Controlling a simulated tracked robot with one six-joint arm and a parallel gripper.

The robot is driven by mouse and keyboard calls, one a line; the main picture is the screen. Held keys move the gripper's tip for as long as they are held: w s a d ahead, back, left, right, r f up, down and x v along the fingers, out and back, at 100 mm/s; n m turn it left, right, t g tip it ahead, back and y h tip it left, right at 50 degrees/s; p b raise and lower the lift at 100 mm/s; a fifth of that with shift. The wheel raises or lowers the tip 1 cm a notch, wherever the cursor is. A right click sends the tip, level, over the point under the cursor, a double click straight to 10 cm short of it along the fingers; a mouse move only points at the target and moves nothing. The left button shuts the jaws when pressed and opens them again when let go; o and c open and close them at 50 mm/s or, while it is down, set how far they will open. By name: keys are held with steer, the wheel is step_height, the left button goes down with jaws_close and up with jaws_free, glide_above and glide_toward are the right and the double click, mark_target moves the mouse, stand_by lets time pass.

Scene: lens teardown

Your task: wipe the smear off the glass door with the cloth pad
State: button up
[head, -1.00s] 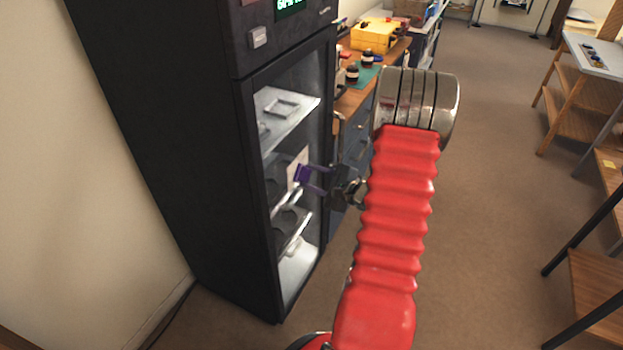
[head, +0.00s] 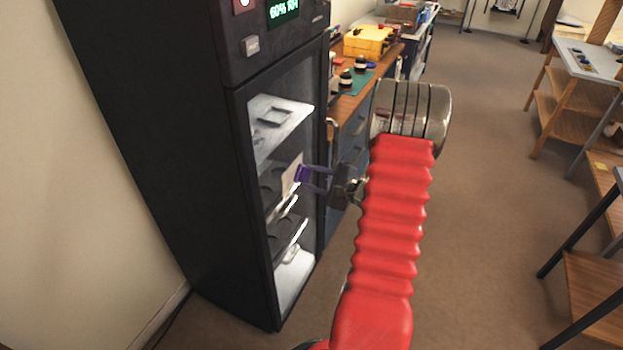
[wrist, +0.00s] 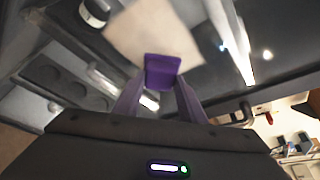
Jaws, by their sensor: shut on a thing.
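The glass door (head: 309,111) is the front of a tall black cabinet at left in the head view. A pale beige smear (head: 289,177) is on its glass at mid height. It also shows large at the top of the wrist view (wrist: 145,32). My gripper (head: 309,178) has purple fingers and is in front of the door, just right of the smear. It is shut on a small purple block, which I take to be the cloth pad (wrist: 162,70). The pad overlaps the smear's lower edge in the wrist view. I cannot tell whether it touches the glass.
Shelves with trays (head: 283,118) show behind the glass. A workbench with a yellow case (head: 368,42) stands beyond the cabinet. Wooden shelving (head: 560,100) is at the right. The carpet floor (head: 480,200) between is clear. My red arm covers the middle of the head view.

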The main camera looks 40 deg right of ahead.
steer(key=d, duration=0.1)
steer(key=w+d, duration=0.1)
steer(key=d, duration=0.1)
steer(key=shift+w+r, duration=0.1)
steer(key=shift+w, duration=0.15)
steer(key=shift+r, duration=0.1)
stand_by(0.3)
steer(key=shift+r, duration=0.7)
steer(key=shift+s+a+f, duration=0.1)
steer(key=shift+s+a, duration=0.3)
steer(key=shift+a, duration=0.4)
steer(key=shift+s+a, duration=0.35)
steer(key=shift+a, duration=0.4)
steer(key=shift+a, duration=0.1)
